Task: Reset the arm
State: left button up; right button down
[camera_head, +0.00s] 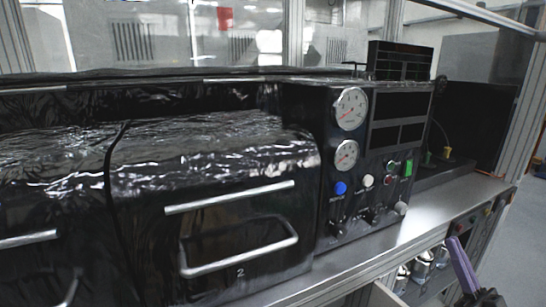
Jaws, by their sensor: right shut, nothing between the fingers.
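My right gripper (462,264) shows at the bottom right corner, with a purple-grey finger pointing up and a dark body below it cut off by the frame edge. It is shut with nothing held, in front of the lower shelf and apart from the machine. My left gripper is not in view.
A black machine with a glossy cover (210,150) and silver handles (230,197) fills the left and middle. Its control panel (365,150) has two gauges and several knobs. Metal housings (422,267) sit below the grey worktop (420,225). Floor (525,235) is clear at right.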

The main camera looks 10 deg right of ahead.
jog(key=w+a+f+m+g+h, duration=0.2)
jog(key=w+a+f+g+h, duration=0.15)
jog(key=f, duration=0.35)
jog(key=w+a+f+m+g+h, duration=0.25)
jog(key=w+f+g+h, duration=0.2)
jog(key=f, duration=0.25)
jog(key=s+a+f+g, duration=0.2)
jog(key=a+f+g, duration=0.25)
jog(key=f, duration=0.35)
jog(key=s+a+f+n+g, duration=0.25)
jog(key=s+f+g, duration=0.2)
jog(key=s, duration=0.25)
jog(key=s+a+f+n+g, duration=0.1)
jog(key=s+a+f+g, duration=0.25)
jog(key=s+g, duration=0.3)
jog(key=s+f+g, duration=0.1)
jog(key=s+f, duration=0.1)
jog(key=f, duration=1)
jog(key=s+f, duration=0.2)
jog(key=f, duration=0.9)
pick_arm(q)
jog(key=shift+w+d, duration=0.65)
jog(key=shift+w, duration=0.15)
pick_arm(e)
jog(key=s+d+f+g, duration=0.1)
jog(key=s+d+f, duration=0.1)
jog(key=s+f, duration=1.2)
jog(key=s, duration=0.2)
jog(key=shift+s, duration=0.35)
